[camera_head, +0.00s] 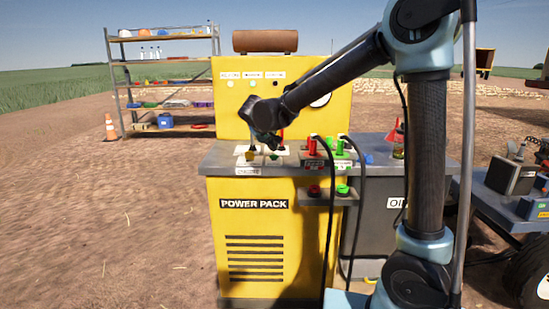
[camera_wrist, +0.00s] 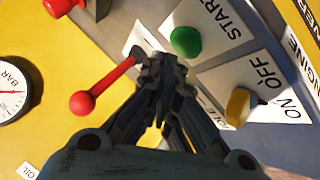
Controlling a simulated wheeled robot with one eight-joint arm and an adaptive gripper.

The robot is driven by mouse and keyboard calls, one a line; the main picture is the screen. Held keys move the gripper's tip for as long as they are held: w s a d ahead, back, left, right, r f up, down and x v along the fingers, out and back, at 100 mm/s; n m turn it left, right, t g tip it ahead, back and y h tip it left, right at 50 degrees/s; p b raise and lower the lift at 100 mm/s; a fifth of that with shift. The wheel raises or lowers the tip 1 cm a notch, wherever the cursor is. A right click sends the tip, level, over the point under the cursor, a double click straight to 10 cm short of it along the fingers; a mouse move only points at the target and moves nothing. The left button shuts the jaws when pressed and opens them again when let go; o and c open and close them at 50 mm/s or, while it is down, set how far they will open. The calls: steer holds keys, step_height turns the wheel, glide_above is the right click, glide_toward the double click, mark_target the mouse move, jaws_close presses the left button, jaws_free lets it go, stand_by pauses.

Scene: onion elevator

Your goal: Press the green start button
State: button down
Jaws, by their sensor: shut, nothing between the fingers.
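The green start button (camera_wrist: 186,41) shows in the wrist view as a round knob on a white plate marked START. In the head view a small bit of green (camera_head: 273,157) shows on the panel just below my gripper. My gripper (camera_wrist: 163,62) is shut and empty, its fingertips pointing at the panel just beside the button, to its lower left in the wrist view. I cannot tell whether the tips touch anything. In the head view my gripper (camera_head: 270,143) is over the top of the yellow power pack (camera_head: 224,190).
A red-knobbed lever (camera_wrist: 82,102) stands left of my fingers, and a yellow OFF/ON switch (camera_wrist: 238,105) is to the right. A pressure gauge (camera_wrist: 12,92) is at the far left. Red and green hose couplings (camera_head: 312,146) with black hoses stand right of my gripper.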

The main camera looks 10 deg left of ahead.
mark_target(271, 155)
steer(key=shift+r, duration=2.5)
